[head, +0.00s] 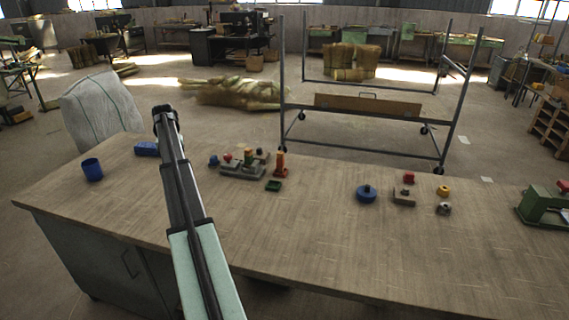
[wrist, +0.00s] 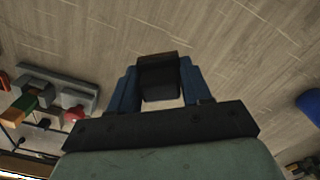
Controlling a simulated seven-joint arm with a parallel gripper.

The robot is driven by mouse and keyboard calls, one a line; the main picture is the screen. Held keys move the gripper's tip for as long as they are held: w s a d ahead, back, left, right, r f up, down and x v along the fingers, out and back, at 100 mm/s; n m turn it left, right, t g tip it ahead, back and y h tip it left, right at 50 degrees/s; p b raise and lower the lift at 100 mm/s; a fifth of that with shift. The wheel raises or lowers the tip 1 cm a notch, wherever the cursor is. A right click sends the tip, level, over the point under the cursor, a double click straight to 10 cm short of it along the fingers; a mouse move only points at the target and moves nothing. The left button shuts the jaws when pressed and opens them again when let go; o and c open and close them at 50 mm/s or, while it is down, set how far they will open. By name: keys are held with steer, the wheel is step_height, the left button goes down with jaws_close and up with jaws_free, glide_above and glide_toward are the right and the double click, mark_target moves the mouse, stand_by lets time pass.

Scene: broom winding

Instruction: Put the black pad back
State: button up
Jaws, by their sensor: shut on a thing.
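In the wrist view my gripper (wrist: 160,80) is shut on a small dark block, the black pad (wrist: 161,77). The pad sits between the two blue fingers, with bare tabletop behind it. Its height above the table is hard to tell. In the head view my arm crosses the left part of the table and hides the pad. A blue shape (head: 146,148) shows just left of the arm; I cannot tell whether it is part of my gripper. Where the pad belongs is not clear from these views.
The wooden table (head: 320,235) is mostly clear in front. A grey fixture (head: 242,170) with red and green parts stands right of my arm, beside an orange-red post (head: 280,166). A blue cup (head: 92,169) stands left. A blue disc (head: 366,194) and small parts lie right.

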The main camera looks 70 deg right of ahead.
steer(key=s+d+r+m, duration=0.1)
steer(key=s+d, duration=0.3)
steer(key=d, duration=0.3)
steer(key=s+d+m, duration=0.1)
steer(key=s+d, duration=0.4)
steer(key=d, duration=0.1)
steer(key=m, duration=0.5)
glide_above(286, 162)
step_height(286, 162, down, 2)
steer(key=shift+w+f, duration=0.15)
steer(key=shift+f, duration=4.8)
steer(key=o, duration=1.2)
steer(key=shift+f, duration=0.15)
step_height(286, 162, up, 12)
steer(key=shift+d+r, duration=0.1)
steer(key=shift+r, duration=0.1)
